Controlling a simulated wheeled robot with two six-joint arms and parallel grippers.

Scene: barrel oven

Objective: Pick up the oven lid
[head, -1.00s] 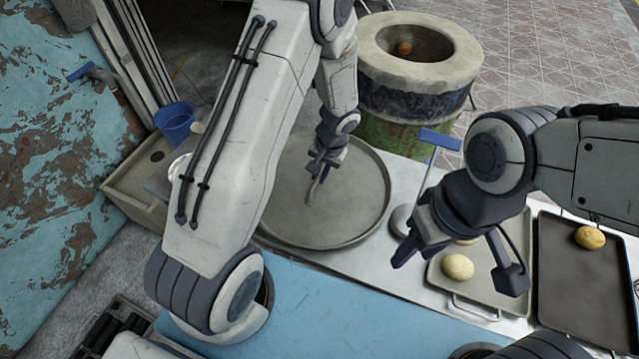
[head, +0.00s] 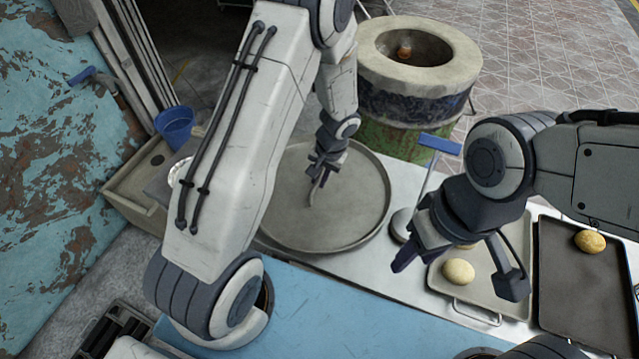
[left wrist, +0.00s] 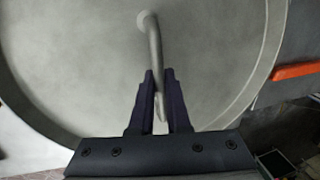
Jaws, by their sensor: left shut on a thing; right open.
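The oven lid (head: 352,205) is a large round grey metal disc with a raised rim, lying on the white counter in the middle of the head view. A curved handle (head: 317,190) rises from it. My left gripper (head: 322,172) is over the lid and shut on the handle. In the left wrist view the lid (left wrist: 220,60) fills most of the picture, and its handle (left wrist: 154,50) runs down between the fingers of my left gripper (left wrist: 160,95). My right gripper (head: 455,262) is open and empty over the counter, right of the lid.
The barrel oven (head: 420,75) stands open behind the counter. A tray with a dough ball (head: 458,272) and a dark tray (head: 585,280) with another lie at right. A blue bucket (head: 175,125) stands at left. A blue-handled tool (head: 440,143) stands near my right arm.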

